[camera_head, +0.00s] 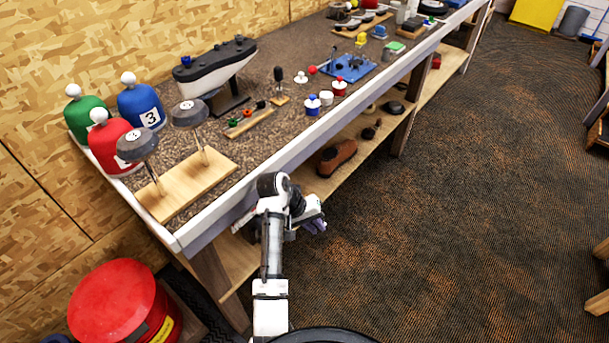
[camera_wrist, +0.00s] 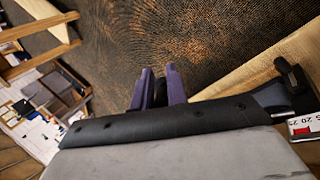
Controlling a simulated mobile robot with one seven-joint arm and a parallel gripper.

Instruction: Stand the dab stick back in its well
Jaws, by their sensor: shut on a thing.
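My gripper (camera_head: 316,226) hangs out in front of the workbench's near edge, beside its lower shelf and above the dark carpet. In the wrist view its two purple fingers (camera_wrist: 158,88) stand a small gap apart, with a dark sliver between them. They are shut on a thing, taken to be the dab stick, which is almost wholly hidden. I cannot tell for certain which piece on the bench is the well.
A wooden block with two grey-headed clubs (camera_head: 184,190) stands at the bench's near end, beside red, green and blue covers (camera_head: 139,107). A brown shoe-like thing (camera_head: 336,158) lies on the lower shelf. A red bin (camera_head: 112,300) stands lower left. The carpet (camera_head: 440,230) at right is clear.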

